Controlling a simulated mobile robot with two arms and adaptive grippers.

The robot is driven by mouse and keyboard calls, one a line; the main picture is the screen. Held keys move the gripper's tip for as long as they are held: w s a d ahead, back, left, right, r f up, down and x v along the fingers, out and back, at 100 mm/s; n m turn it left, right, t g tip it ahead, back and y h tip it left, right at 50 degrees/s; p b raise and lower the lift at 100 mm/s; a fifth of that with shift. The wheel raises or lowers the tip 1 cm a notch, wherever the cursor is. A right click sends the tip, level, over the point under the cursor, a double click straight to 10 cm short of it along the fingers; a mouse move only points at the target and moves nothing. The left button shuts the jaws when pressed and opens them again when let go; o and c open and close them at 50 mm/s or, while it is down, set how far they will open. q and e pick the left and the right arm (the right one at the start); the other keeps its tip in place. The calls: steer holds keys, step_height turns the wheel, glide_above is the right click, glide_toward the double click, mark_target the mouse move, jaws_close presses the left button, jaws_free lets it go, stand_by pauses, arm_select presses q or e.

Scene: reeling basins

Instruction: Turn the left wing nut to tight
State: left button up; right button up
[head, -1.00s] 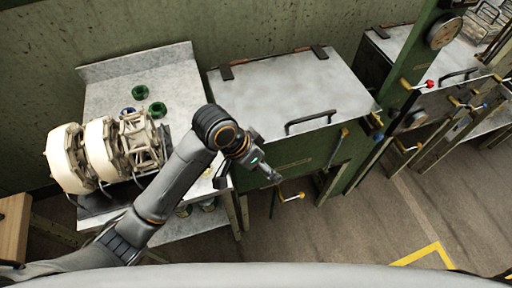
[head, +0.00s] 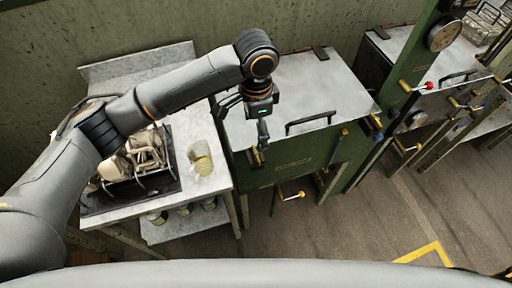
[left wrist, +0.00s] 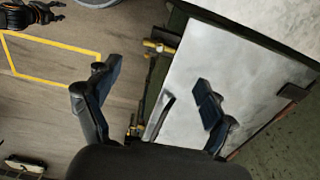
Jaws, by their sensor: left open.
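A green basin (head: 300,160) with a closed grey metal lid (head: 290,85) stands at the centre of the head view; the lid also shows in the left wrist view (left wrist: 245,75). A small brass fitting, apparently the left wing nut (head: 257,157), is on its front near the left corner, partly hidden by my gripper. A similar brass fitting (head: 345,132) is further right. My left gripper (head: 262,146) is open and empty above the front edge, close to the left fitting. In the left wrist view its fingers (left wrist: 153,82) are spread apart. I cannot tell whether it touches the fitting.
A black lid handle (head: 310,120) rises near the lid's front edge. A side table (head: 215,181) with a pale green cup (head: 201,157) and a cream machine (head: 145,155) stands left. The floor in front is clear.

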mark_target(256, 152)
arm_select(q)
step_height(256, 152, down, 10)
steer(key=shift+f+p, duration=0.15)
steer(key=shift+p, duration=1)
steer(key=c, duration=1.1)
steer(key=shift+c, duration=0.2)
